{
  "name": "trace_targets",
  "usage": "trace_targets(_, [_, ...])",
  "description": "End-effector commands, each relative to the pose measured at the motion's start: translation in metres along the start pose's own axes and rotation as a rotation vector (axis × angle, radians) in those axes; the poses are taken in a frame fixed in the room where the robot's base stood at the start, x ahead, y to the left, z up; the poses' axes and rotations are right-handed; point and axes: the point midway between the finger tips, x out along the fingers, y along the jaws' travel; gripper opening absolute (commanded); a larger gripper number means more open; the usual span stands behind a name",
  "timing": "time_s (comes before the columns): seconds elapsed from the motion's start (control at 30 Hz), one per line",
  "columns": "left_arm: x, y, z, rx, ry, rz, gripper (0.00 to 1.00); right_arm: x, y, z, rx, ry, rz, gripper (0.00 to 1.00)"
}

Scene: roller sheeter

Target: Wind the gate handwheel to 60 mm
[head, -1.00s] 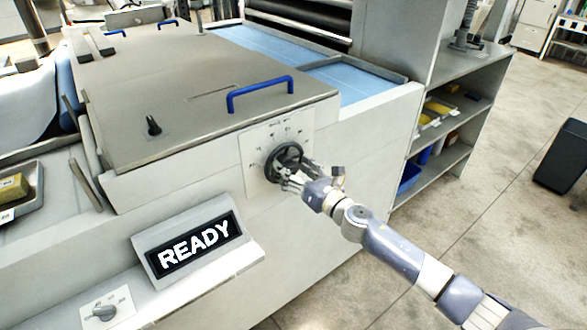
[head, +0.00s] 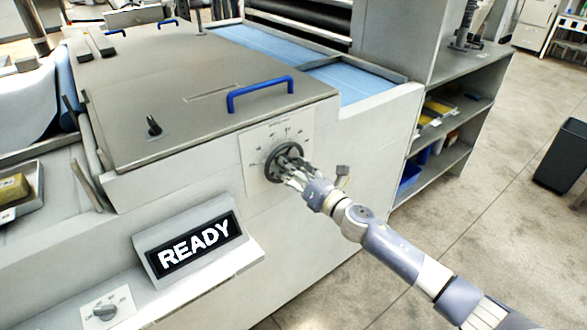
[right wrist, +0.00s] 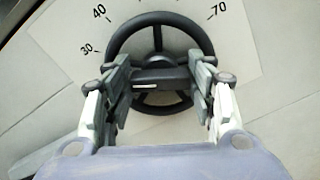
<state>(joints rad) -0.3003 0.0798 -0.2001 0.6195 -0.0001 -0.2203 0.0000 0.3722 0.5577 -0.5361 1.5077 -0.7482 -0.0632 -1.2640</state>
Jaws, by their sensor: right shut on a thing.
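The gate handwheel (head: 284,150) is a black spoked wheel on a white dial plate (head: 250,152) on the machine's front. In the right wrist view the handwheel (right wrist: 158,22) shows with the marks 30, 40 and 70 around it; the marks between are out of frame. My right gripper (head: 290,165) is at the wheel. In the right wrist view my right gripper (right wrist: 160,80) has its fingers either side of a dark bar across the wheel and is shut on it. I cannot read which mark the wheel points to. My left gripper is not in view.
A sign (head: 195,248) reading READY sits below left of the dial. A small rotary knob (head: 104,312) is at the lower left. A blue handle (head: 261,92) stands on the cover above.

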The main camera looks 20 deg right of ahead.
Motion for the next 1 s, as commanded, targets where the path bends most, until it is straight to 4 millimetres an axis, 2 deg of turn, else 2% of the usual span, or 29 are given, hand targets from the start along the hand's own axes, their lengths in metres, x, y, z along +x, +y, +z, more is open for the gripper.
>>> trace_targets(1.0, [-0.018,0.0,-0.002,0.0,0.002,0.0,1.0,0.0,-0.003,-0.002,0.964,0.001,-0.002,0.28])
